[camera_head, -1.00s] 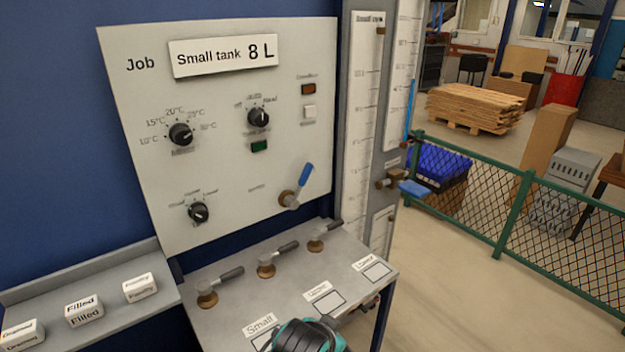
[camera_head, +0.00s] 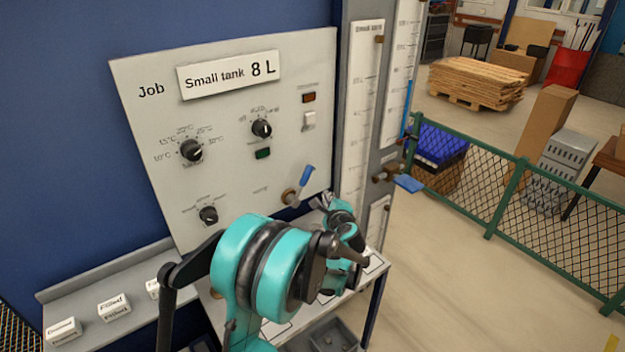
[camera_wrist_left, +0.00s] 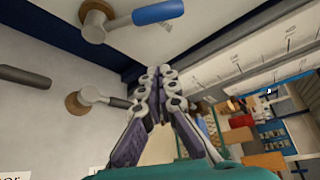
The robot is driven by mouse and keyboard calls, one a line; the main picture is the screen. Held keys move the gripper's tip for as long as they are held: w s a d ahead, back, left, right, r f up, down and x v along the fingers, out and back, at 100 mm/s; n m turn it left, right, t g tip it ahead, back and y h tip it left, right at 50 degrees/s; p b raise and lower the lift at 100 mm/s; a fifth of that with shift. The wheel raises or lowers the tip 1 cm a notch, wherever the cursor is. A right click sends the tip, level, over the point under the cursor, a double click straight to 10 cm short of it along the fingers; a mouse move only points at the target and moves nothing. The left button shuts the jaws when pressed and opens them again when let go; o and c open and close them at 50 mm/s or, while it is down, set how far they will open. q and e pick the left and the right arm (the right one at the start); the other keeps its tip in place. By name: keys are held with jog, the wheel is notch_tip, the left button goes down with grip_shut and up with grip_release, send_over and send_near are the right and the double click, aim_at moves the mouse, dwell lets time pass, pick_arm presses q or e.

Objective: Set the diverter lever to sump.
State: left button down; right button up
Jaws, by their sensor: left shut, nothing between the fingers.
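A blue-handled lever (camera_head: 304,180) on a brass hub sits at the lower right of the white panel, its handle tilted up and to the right. It also shows in the left wrist view, as a blue handle (camera_wrist_left: 158,12) at the top. A second blue handle (camera_head: 408,183) sticks out from a brass valve on the gauge column; I cannot read which is marked diverter. My left gripper (camera_head: 330,202) is shut and empty, just below and right of the panel lever. In the left wrist view its fingertips (camera_wrist_left: 158,74) are apart from the blue handle. My right gripper is not in view.
Grey-handled valves on the shelf sit close by; one (camera_wrist_left: 95,97) is beside my left fingers in the wrist view. My left arm hides much of the shelf. Knobs (camera_head: 191,150) are on the panel. A green fence (camera_head: 480,185) stands at the right.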

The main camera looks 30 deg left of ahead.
aim_at(300, 185)
pick_arm(q)
jog(key=w+a+b, duration=0.2)
jog(key=w+a, duration=0.2)
jog(key=a, duration=0.4)
jog(key=shift+w+a+f, duration=0.15)
jog(key=shift+w+f, duration=0.15)
dwell(0.3)
jog(key=shift+s, duration=0.1)
